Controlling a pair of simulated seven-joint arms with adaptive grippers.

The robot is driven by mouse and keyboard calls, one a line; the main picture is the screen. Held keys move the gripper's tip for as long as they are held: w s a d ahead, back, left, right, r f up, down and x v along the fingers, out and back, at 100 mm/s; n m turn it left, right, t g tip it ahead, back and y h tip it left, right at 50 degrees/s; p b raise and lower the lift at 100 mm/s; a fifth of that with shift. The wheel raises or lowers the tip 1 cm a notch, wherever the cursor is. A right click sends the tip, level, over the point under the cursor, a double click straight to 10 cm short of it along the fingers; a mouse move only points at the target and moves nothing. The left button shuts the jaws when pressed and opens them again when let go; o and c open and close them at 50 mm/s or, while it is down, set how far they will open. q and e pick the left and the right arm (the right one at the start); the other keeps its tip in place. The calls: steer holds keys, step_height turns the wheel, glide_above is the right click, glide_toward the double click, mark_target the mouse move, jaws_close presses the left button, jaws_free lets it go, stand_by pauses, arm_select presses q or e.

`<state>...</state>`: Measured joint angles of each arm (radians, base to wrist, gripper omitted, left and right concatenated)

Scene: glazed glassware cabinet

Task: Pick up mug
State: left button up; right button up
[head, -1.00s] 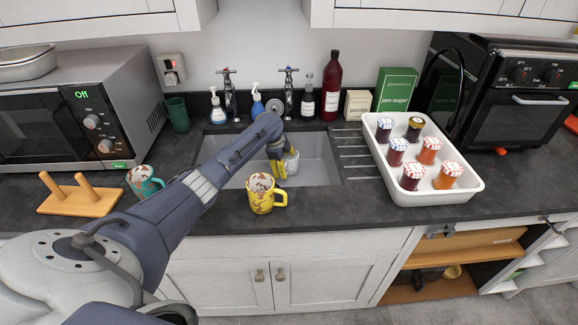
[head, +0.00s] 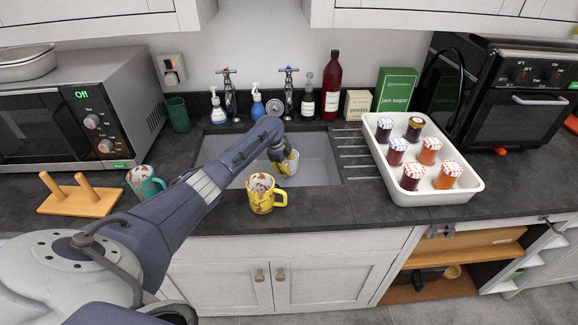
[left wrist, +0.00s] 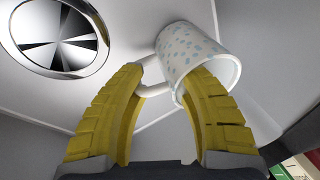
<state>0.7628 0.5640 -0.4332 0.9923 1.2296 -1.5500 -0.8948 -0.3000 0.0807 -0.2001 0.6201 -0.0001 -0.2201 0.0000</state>
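A white mug with pale blue spots (left wrist: 192,50) is in the sink (head: 318,160); the head view shows it at my left gripper (head: 286,160). In the left wrist view it is tilted, its handle to the left. The two yellow fingers of my left gripper (left wrist: 165,75) are partly closed around its near side. The right finger overlaps the rim; the left finger is at the handle. Firm contact is unclear. A yellow patterned mug (head: 261,195) stands on the counter before the sink. A teal mug (head: 145,182) stands further left. My right gripper is not in view.
A wooden peg rack (head: 85,203) stands beside the teal mug. A white tray (head: 435,196) with several jars is right of the sink. Taps and bottles line the back. The drain (left wrist: 70,35) shows in the left wrist view. The counter front right of the yellow mug is clear.

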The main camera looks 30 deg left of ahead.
arm_select(q)
jaws_close()
steer(key=shift+r, duration=0.35)
stand_by(0.4)
steer(key=shift+r, duration=4.4)
steer(key=shift+r, duration=0.3)
